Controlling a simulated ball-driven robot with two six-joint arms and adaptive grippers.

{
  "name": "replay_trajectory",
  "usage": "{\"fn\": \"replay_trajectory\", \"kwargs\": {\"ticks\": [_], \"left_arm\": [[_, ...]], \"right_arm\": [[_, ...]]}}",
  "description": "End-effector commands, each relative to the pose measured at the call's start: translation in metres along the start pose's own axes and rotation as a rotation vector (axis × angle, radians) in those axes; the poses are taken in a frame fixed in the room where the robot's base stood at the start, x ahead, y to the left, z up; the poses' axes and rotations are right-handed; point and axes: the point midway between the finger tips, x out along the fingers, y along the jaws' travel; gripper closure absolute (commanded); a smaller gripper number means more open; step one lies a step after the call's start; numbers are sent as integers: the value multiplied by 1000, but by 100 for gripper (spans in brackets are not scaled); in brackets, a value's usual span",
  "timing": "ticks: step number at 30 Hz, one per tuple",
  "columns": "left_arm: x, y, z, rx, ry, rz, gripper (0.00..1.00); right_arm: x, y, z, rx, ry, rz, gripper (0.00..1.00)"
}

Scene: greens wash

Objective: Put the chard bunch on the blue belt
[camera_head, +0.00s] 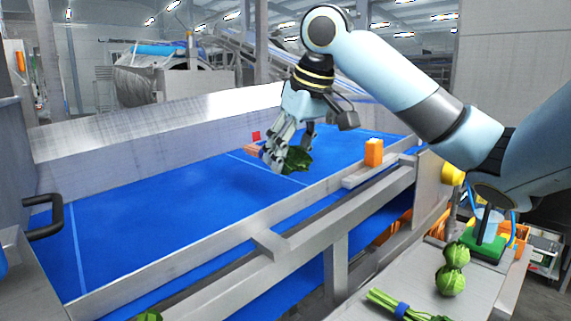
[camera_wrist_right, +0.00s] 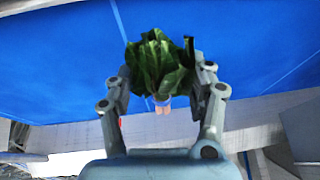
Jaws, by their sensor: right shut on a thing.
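The chard bunch (camera_head: 297,158) has dark green leaves and hangs in my right gripper (camera_head: 282,152) over the blue belt (camera_head: 170,215). In the right wrist view the chard bunch (camera_wrist_right: 157,62) sits between the two fingers of the right gripper (camera_wrist_right: 160,90), with a blue band and pale stems showing below the leaves. The gripper is shut on it. The belt (camera_wrist_right: 60,60) fills the area behind it; I cannot tell the exact gap between leaves and belt. My left gripper is not in view.
A metal rail (camera_head: 270,243) runs along the belt's near side, with an orange block (camera_head: 374,152) on it. A sloped metal wall (camera_head: 150,140) bounds the far side. Round green vegetables (camera_head: 452,270) and a banded green bunch (camera_head: 402,306) lie on the counter at lower right.

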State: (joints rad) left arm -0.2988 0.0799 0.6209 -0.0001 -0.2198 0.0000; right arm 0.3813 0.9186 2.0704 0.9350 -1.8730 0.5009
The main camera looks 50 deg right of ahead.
Motion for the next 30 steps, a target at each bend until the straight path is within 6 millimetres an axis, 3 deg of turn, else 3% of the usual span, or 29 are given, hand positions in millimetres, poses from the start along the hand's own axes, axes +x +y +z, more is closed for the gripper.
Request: {"fn": "replay_trajectory", "kwargs": {"ticks": [5, 13, 23, 24, 30], "left_arm": [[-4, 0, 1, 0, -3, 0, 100], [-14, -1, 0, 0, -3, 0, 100], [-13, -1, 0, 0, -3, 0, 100], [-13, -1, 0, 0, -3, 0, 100], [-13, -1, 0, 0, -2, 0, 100]], "right_arm": [[8, -5, -3, -1, -4, 0, 78], [41, -5, 11, -1, -5, 1, 78], [45, -5, 12, -1, -2, 0, 78], [45, -5, 12, -1, -3, 0, 44], [45, -5, 12, -1, -3, 0, 22]]}}
